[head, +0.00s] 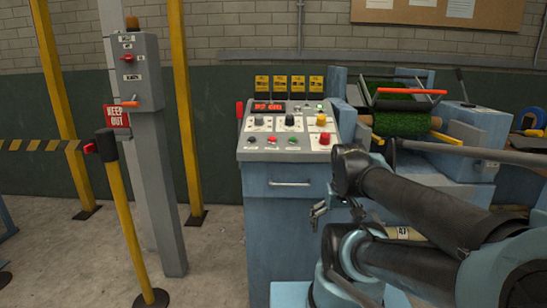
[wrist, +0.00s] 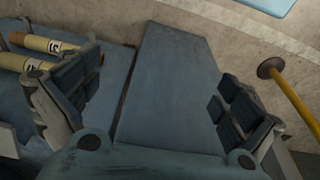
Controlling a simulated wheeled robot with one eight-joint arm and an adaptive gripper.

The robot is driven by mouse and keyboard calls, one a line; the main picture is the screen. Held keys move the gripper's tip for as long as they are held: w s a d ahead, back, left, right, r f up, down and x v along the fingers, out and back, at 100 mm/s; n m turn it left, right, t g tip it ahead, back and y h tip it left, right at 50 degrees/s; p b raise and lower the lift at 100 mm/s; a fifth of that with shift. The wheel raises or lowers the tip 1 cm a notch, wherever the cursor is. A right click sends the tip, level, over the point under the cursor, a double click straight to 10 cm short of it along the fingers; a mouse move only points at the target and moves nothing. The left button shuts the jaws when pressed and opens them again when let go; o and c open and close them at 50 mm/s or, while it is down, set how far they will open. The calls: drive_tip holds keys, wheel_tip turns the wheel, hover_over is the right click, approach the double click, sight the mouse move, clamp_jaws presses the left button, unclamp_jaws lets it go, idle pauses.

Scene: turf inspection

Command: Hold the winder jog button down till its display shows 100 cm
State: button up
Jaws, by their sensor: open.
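The control console (head: 285,185) is a blue cabinet with a sloping grey panel. A small red-lit display (head: 268,106) is at the panel's upper left; its digits are too small to read surely. Below it are knobs, a black, a red and a green button (head: 292,140) in a front row, and a larger red button (head: 325,139) at right. I cannot read which one is the jog button. My gripper (head: 318,213) is in front of the cabinet, below the panel. The wrist view shows my gripper (wrist: 155,95) open, with nothing between its fingers.
The winder with a green turf roll (head: 400,124) stands right of the console. A grey post with a control box (head: 136,72), a yellow barrier post (head: 126,215) and a KEEP OUT sign (head: 117,116) stand left. Floor between is clear.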

drive_tip(key=c, duration=1.3)
drive_tip(key=shift+w+f, duration=0.25)
drive_tip(key=shift+w, duration=0.3)
drive_tip(key=c, duration=0.9)
drive_tip(key=shift+s, duration=0.1)
clamp_jaws()
